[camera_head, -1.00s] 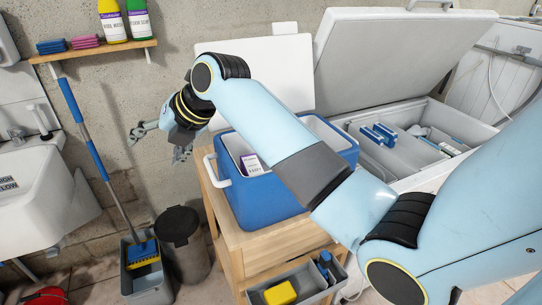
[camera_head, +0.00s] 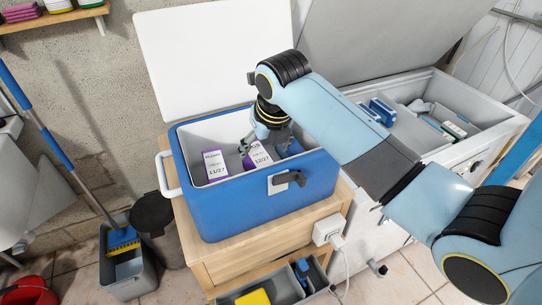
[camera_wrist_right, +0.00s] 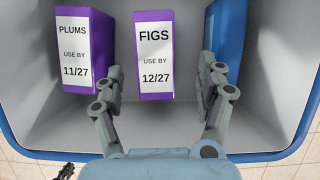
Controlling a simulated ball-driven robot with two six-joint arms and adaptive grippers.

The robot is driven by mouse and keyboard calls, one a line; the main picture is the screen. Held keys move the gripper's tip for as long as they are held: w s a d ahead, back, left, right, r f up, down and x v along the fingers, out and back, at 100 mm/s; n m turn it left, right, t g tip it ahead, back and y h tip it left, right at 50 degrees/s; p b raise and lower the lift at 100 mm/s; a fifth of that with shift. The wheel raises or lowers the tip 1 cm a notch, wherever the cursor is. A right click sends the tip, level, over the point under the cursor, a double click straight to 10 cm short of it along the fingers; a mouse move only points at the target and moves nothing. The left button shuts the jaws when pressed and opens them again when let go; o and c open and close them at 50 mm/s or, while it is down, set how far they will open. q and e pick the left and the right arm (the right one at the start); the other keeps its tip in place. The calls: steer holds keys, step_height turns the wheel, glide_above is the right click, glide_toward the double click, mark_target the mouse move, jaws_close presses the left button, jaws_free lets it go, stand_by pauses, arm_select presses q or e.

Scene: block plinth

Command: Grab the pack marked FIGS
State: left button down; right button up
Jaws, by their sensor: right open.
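The FIGS pack (camera_wrist_right: 155,57) is a purple box with a white label reading FIGS, use by 12/27. It stands in the blue cool box (camera_head: 262,207), and its label also shows in the head view (camera_head: 260,154). My right gripper (camera_wrist_right: 162,80) is open inside the cool box, with one finger on each side of the FIGS pack in the wrist view. I see gaps between the fingers and the pack. A purple PLUMS pack (camera_wrist_right: 76,50), use by 11/27, stands to its left. My left gripper is not in view.
A blue pack (camera_wrist_right: 226,45) stands right of the FIGS pack, close to the right finger. The cool box's walls surround the gripper, and its white lid (camera_head: 205,55) stands open behind. An open chest freezer (camera_head: 480,150) is at the right.

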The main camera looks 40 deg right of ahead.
mark_target(258, 155)
steer(key=x, duration=0.3)
steer(key=shift+w+a+f, duration=0.15)
steer(key=shift+a+f, duration=0.1)
steer(key=shift+a, duration=0.15)
steer(key=shift+w+d+f, duration=0.1)
steer(key=shift+f, duration=0.15)
steer(key=x, duration=0.5)
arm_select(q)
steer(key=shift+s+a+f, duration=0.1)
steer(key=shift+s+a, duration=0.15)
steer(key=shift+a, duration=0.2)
arm_select(e)
steer(key=shift+f, duration=0.25)
steer(key=c, duration=1.4)
